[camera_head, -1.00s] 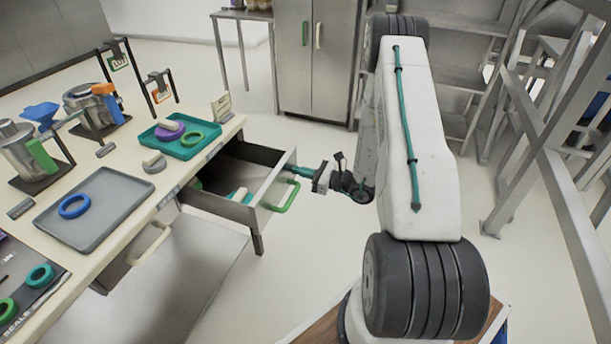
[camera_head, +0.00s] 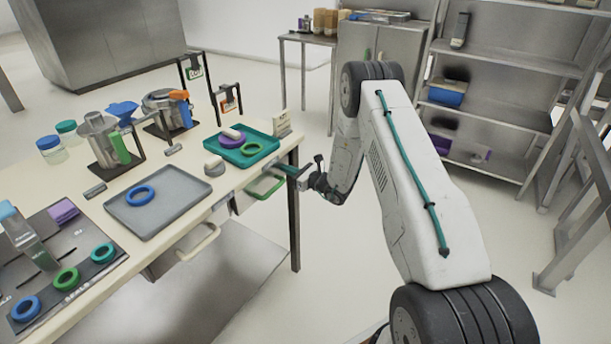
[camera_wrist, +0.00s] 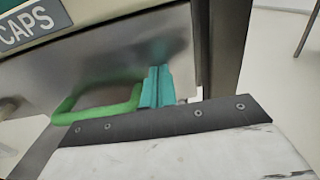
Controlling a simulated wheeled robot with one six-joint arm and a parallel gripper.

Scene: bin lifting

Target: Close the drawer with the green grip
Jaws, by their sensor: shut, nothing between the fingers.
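The drawer with the green grip (camera_head: 266,187) is in under the table's edge in the head view, and no open interior shows. I cannot tell if it is fully flush. In the wrist view its metal front (camera_wrist: 105,72) fills the middle, with the green grip (camera_wrist: 98,112) at the lower left. My gripper (camera_head: 285,170) is shut and empty. Its teal fingers (camera_wrist: 157,86) are together, just right of the green grip, pointing at the drawer front and seemingly against it.
A second drawer with a pale handle (camera_head: 198,243) is to the left under the same table. On the tabletop are a teal tray (camera_head: 264,157), a grey tray (camera_head: 170,215) and several rings and containers. Free floor lies to the right of the table.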

